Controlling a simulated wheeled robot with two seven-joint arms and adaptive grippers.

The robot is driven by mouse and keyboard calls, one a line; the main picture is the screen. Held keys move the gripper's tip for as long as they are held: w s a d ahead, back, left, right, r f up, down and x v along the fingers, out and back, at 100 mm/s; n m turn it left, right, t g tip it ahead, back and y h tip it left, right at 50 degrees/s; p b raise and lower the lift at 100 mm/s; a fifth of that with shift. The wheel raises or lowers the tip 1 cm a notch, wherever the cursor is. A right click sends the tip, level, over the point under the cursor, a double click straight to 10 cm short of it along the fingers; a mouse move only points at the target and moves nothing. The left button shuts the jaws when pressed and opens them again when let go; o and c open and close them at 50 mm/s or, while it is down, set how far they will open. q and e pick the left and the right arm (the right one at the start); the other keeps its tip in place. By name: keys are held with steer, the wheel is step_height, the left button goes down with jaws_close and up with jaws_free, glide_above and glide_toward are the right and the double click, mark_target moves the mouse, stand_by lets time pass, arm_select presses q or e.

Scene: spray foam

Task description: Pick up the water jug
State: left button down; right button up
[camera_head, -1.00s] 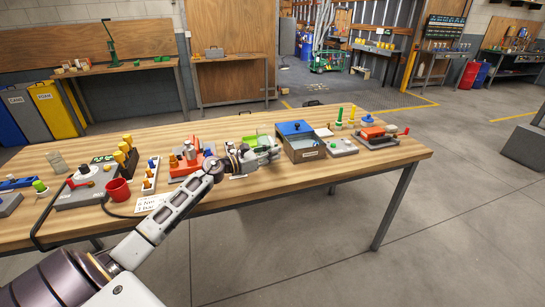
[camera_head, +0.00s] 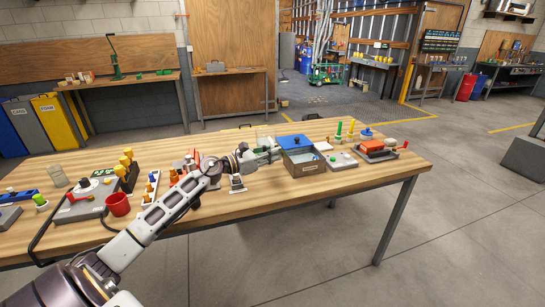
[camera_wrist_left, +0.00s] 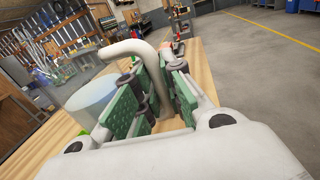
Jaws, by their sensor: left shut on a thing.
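The water jug is a clear, pale cylinder (camera_wrist_left: 92,97) at the left of the wrist view. A thick, pale curved handle (camera_wrist_left: 125,47) arches from it toward the gripper. In the head view, a small part of the clear jug (camera_head: 263,138) shows behind my left gripper (camera_head: 268,153), left of the blue-lidded box. In the wrist view, the green-padded fingers (camera_wrist_left: 153,88) are shut on the handle, with the jug's body to their left. The jug's base is hidden, so I cannot tell whether it touches the table. My right gripper is out of view.
A grey box (camera_head: 303,160) with a blue lid stands close to the gripper's right. A red device (camera_head: 376,149) and upright green and yellow pieces lie farther right. The table's front right is clear.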

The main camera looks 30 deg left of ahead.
arm_select(q)
steer(key=shift+r, duration=0.3)
